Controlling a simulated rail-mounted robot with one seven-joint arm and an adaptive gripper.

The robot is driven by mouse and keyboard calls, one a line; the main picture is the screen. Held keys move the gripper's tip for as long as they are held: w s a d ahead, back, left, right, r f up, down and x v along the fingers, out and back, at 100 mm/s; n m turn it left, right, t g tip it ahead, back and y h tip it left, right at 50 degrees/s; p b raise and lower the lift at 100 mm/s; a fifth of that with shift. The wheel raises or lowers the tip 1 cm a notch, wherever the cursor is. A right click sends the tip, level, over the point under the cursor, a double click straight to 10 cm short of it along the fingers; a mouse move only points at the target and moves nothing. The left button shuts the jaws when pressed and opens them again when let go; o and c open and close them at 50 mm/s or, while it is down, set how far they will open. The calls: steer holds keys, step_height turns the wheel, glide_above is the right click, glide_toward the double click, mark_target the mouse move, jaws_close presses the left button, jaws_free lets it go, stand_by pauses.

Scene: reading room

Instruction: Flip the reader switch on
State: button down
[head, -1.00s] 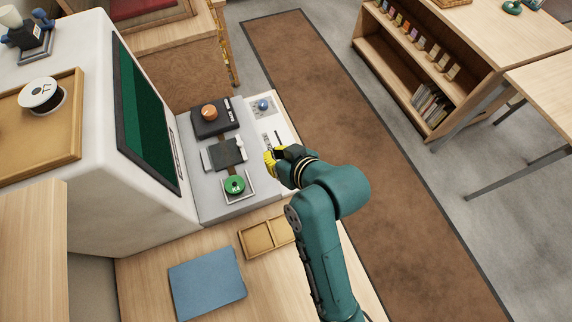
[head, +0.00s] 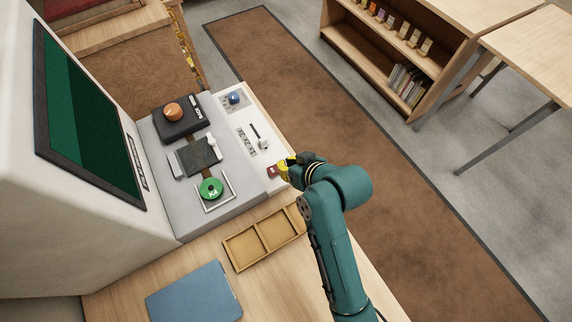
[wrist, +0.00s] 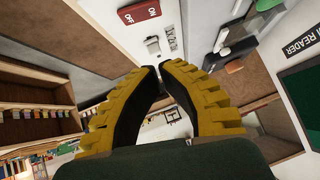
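The reader switch is a red rocker (wrist: 139,11) marked ON and OFF, at the top of the wrist view. In the head view it shows as a small red block (head: 274,170) on the white strip of the reader's base, just left of my gripper (head: 283,166). Which side of the rocker is pressed I cannot tell. My gripper has yellow ribbed fingers (wrist: 159,68) whose tips come together in the wrist view, with nothing seen between them. The tips look close to the switch; contact is not clear.
The white strip also carries a small white lever (head: 263,144) and a blue knob (head: 234,97). Left are an orange knob (head: 173,112), a green K4 disc (head: 211,188) and the screen (head: 85,115). A divided wooden tray (head: 262,240) and a blue folder (head: 195,292) lie in front.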

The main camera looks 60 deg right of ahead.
steer(key=b, duration=0.2)
glide_above(274, 171)
steer(key=f, duration=0.4)
steer(key=d+f, duration=0.1)
steer(key=shift+f, duration=0.4)
steer(key=f, duration=0.1)
steer(key=f+b, duration=0.1)
steer(key=f, duration=0.1)
steer(key=shift+s+a, duration=0.1)
steer(key=shift+a, duration=0.3)
steer(key=shift+f, duration=0.1)
